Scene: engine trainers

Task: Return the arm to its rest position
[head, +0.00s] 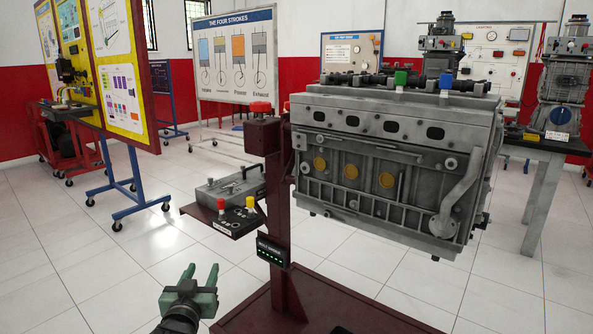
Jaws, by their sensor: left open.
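My left gripper (201,274) is at the bottom left of the head view, low above the tiled floor. Its two green fingers are spread apart with nothing between them. It is apart from the engine stand (280,225), which stands to its right. My right gripper is not in view.
A grey engine block (395,165) hangs on the dark red stand, whose base (325,305) spreads over the floor. A side tray (222,213) with a grey box (230,187) juts left. A yellow training panel (115,70) stands at left. The floor (70,255) at lower left is clear.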

